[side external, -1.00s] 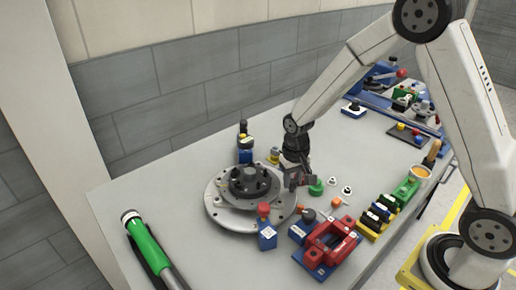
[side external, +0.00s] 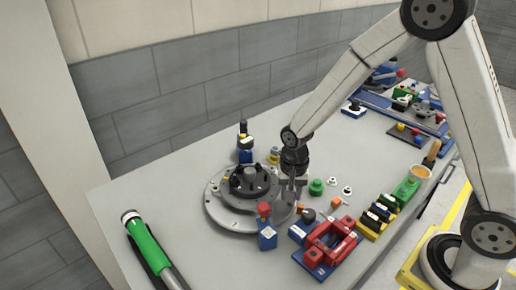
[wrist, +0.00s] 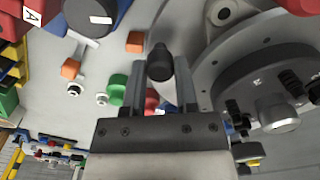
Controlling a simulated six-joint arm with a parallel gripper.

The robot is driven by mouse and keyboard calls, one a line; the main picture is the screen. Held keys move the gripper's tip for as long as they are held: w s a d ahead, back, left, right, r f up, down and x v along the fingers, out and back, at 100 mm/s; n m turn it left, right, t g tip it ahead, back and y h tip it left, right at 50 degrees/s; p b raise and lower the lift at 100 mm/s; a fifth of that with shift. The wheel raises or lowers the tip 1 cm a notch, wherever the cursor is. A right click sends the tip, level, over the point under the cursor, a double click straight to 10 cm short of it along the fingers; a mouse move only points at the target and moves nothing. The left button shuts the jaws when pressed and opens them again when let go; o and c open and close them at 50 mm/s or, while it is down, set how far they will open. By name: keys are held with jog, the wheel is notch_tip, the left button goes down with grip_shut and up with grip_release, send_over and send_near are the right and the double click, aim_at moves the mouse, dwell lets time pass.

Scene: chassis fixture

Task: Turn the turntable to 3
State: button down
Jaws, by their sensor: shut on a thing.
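The turntable (side external: 222,208) is a round light-grey disc on the table with a dark raised hub (side external: 249,184). It fills the right side of the wrist view (wrist: 212,72), with a small white mark on its dark ring too small to read. My gripper (side external: 290,196) is at the disc's right edge. In the wrist view my gripper (wrist: 161,76) is shut on a black round-topped knob (wrist: 160,63), which stands upright between the two fingers beside the disc. The knob's lower part and its join to the turntable are hidden.
A blue block with a red button (side external: 266,232) stands close in front of the disc. A red and blue fixture (side external: 328,247), an orange part and a green knob (side external: 317,187) lie to the right. A green cylinder (side external: 147,245) is at front left.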

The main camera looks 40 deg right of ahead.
jog(key=shift+w, duration=0.1)
jog(key=c, duration=0.7)
grip_release()
jog(key=shift+o, duration=0.2)
jog(key=shift+r, duration=0.1)
jog(key=shift+r, duration=3.85)
jog(key=s+d+n+t, duration=0.2)
jog(key=s+d+n, duration=0.1)
jog(key=s+n, duration=0.6)
jog(key=shift+s+f+t, duration=0.3)
jog(key=shift+s+f, duration=0.05)
jog(key=shift+f, duration=0.1)
